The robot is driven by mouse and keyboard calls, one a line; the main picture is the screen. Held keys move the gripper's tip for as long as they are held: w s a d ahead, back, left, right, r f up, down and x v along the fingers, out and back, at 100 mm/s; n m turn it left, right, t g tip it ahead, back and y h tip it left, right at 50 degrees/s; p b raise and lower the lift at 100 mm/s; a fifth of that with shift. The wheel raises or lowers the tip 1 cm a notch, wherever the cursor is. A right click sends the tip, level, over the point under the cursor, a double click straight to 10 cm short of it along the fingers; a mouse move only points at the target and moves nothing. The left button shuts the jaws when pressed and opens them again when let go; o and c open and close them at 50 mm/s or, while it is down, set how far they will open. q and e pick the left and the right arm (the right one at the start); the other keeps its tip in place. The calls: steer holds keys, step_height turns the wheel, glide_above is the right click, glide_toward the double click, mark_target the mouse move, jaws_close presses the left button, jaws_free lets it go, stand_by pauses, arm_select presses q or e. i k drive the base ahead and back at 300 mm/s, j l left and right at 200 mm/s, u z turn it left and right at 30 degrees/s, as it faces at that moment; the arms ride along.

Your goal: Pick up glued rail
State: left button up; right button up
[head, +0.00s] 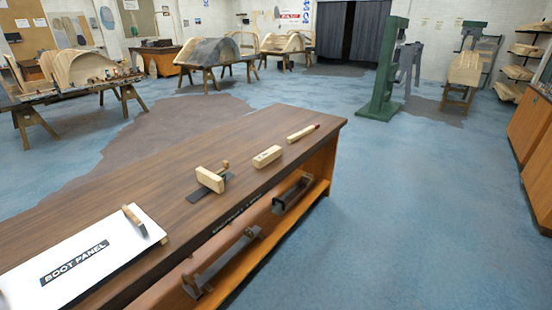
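Several pale wooden pieces lie on the dark brown workbench (150,185), and none is marked clearly as the glued rail. A short wooden block (267,156) with small dark marks lies nearer. A small wooden piece (133,217) with a grey part stands at the edge of the white board (110,245) labelled "BOOT PANEL". Neither gripper is in view.
The bench's lower shelf (316,191) holds dark metal clamp-like tools (292,193). Blue floor (400,210) is open to the right of the bench. A green machine (384,75) stands behind, and wooden body frames on trestles (98,70) stand at the back left. Wooden cabinets (532,130) line the right.

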mark_target(266, 158)
steer(key=i+l+u, duration=0.1)
steer(key=u, duration=0.7)
steer(key=i+l+u, duration=0.25)
steer(key=l, duration=0.4)
steer(key=i+l+u, duration=0.1)
steer(key=i+l, duration=0.2)
steer(key=i+l+u, duration=0.15)
steer(key=l, duration=0.3)
steer(key=i+l+u, duration=0.1)
steer(key=l, duration=0.25)
steer(key=i+l+u, duration=0.1)
steer(key=l, duration=0.3)
steer(key=i+l+u, duration=0.15)
steer(key=l, duration=0.25)
